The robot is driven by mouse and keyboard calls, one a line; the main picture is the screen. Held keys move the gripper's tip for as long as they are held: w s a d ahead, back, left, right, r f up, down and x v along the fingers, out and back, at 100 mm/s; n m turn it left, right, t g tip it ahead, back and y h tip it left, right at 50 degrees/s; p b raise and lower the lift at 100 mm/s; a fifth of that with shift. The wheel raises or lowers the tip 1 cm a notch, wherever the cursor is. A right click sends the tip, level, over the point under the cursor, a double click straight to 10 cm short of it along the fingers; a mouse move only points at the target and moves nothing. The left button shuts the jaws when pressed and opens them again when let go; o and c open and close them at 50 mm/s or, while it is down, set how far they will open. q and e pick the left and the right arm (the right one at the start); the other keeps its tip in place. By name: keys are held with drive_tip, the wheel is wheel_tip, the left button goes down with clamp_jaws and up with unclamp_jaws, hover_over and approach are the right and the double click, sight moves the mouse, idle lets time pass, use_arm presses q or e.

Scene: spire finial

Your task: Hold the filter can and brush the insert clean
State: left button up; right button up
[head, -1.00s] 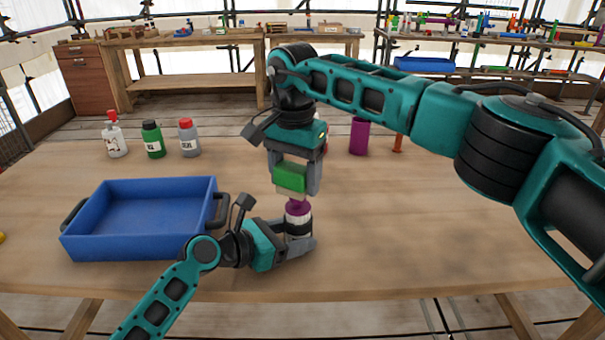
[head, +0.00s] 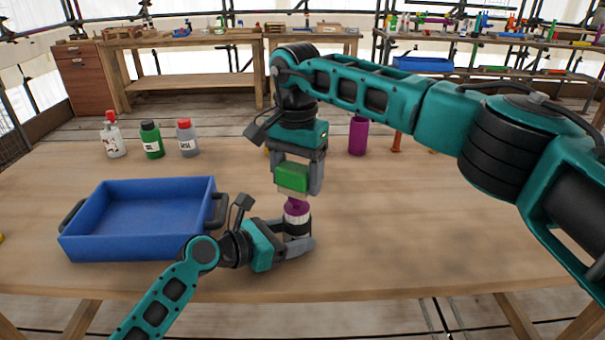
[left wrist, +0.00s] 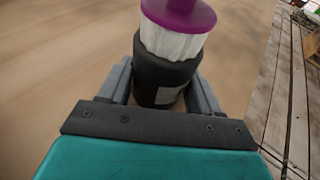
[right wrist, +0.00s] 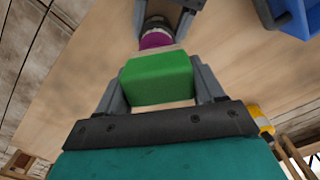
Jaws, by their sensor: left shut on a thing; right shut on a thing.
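The filter can is a dark cylinder (left wrist: 160,78) in the left wrist view. A white pleated insert (left wrist: 172,42) with a purple cap (left wrist: 180,14) stands up out of its top. My left gripper (head: 300,240) is shut around the can, low over the table. My right gripper (head: 298,188) points down above it and is shut on the green brush block (head: 292,178). The block also shows in the right wrist view (right wrist: 158,80). Pale bristles under the block are close to the purple cap; I cannot tell whether they touch it.
A blue tray (head: 75,240) stands on the table at the left. Three bottles stand behind it: white (head: 113,142), green (head: 152,142) and grey (head: 187,140). A purple cylinder (head: 358,136) and an orange item (head: 397,142) stand at the back. The table's right front is clear.

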drive_tip(key=shift+a, duration=0.35)
drive_tip(key=shift+d, duration=0.15)
drive_tip(key=shift+d, duration=0.95)
drive_tip(key=shift+a, duration=1.1)
drive_tip(key=shift+d, duration=0.15)
drive_tip(key=shift+d, duration=0.4)
